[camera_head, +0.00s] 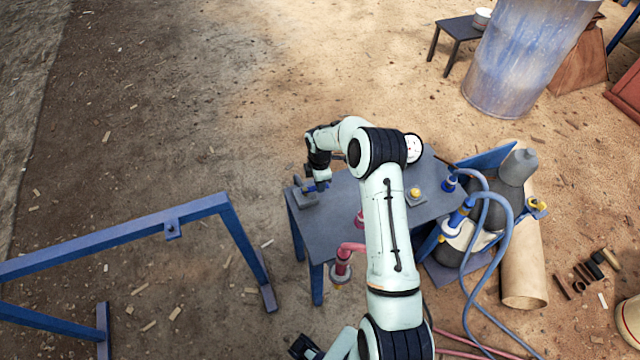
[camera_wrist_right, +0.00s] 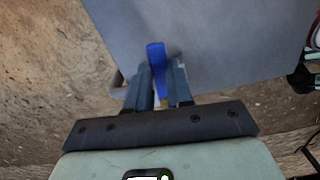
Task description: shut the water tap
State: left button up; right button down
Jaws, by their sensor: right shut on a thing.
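My right gripper (camera_head: 319,185) points down over the left end of a grey table with blue legs. In the right wrist view my right gripper (camera_wrist_right: 161,78) is shut on a blue lever (camera_wrist_right: 156,54), which stands up between its two fingers. I take this lever to be the handle of the water tap; the tap's body is hidden below the fingers. In the head view a small grey block (camera_head: 305,199) sits at the table's left edge beside the gripper. A dark part, perhaps my left gripper (camera_head: 304,347), shows at the bottom edge; its jaws are not clear.
The grey table (camera_head: 340,212) carries a yellow-topped fitting (camera_head: 414,193) at right. A red pipe piece (camera_head: 345,255) shows at its front edge. Gas cylinders (camera_head: 514,168) and blue hoses (camera_head: 505,240) crowd its right side. A blue frame (camera_head: 100,242) stands left. Bare ground lies beyond.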

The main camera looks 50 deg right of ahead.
jog(key=shift+w+d+n, duration=0.2)
jog(key=shift+w+n, duration=0.05)
jog(key=shift+n, duration=0.35)
jog(key=c, duration=1)
grip_release()
notch_tip(320, 180, up, 14)
jog(key=shift+f+p, duration=0.25)
jog(key=shift+p, duration=0.1)
